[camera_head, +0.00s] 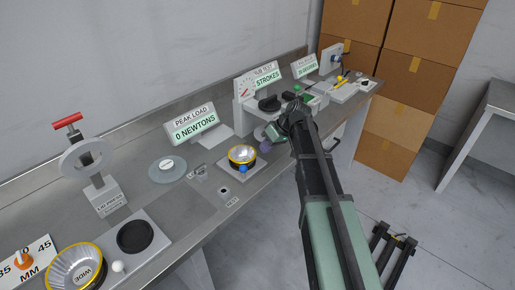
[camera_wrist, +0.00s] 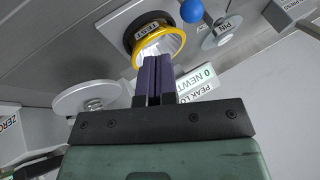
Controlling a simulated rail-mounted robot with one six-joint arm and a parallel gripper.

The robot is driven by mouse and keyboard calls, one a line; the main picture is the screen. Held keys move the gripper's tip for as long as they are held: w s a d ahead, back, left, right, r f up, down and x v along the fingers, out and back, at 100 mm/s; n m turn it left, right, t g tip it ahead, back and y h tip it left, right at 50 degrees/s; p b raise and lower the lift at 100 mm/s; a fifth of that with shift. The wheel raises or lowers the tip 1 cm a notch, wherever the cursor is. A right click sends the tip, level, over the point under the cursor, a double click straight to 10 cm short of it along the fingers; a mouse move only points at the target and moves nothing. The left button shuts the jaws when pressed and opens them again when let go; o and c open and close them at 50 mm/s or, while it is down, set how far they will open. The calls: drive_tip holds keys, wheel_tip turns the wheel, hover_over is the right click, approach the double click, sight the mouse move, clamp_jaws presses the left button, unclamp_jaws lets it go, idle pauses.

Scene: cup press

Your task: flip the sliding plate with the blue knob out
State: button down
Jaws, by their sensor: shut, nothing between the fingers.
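The blue knob (camera_head: 243,169) stands at the near edge of a yellow-rimmed silver cup (camera_head: 242,154) on a grey base. In the wrist view the blue knob (camera_wrist: 191,11) is at the top, just right of the cup (camera_wrist: 160,42). The sliding plate under the knob cannot be clearly told apart from the base. My gripper (camera_head: 271,133) hovers behind and right of the cup in the head view. Its purple fingers (camera_wrist: 155,68) are together and empty, apart from the knob. They overlap the cup's lower edge in the wrist view.
A PEAK LOAD display (camera_head: 194,123) and a grey disc (camera_head: 167,168) are left of the cup. A gauge stand (camera_head: 247,100) is behind. A wide yellow cup (camera_head: 76,270) is front left. Open floor lies right of the bench.

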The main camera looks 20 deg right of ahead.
drive_tip(key=p+v, duration=0.3)
drive_tip(key=v, duration=0.2)
drive_tip(key=shift+d+r, duration=0.1)
drive_tip(key=shift+r, duration=0.1)
drive_tip(key=s+a+f+m+g+h, duration=0.1)
drive_tip(key=s+a+m+h, duration=0.1)
drive_tip(key=s, duration=0.9)
drive_tip(key=s+a+f+m+g+h, duration=0.1)
drive_tip(key=s+a+f+m+h, duration=0.1)
drive_tip(key=s+a, duration=0.5)
drive_tip(key=shift+s+m+h, duration=0.7)
drive_tip(key=shift+s+h, duration=0.5)
drive_tip(key=shift+s, duration=0.95)
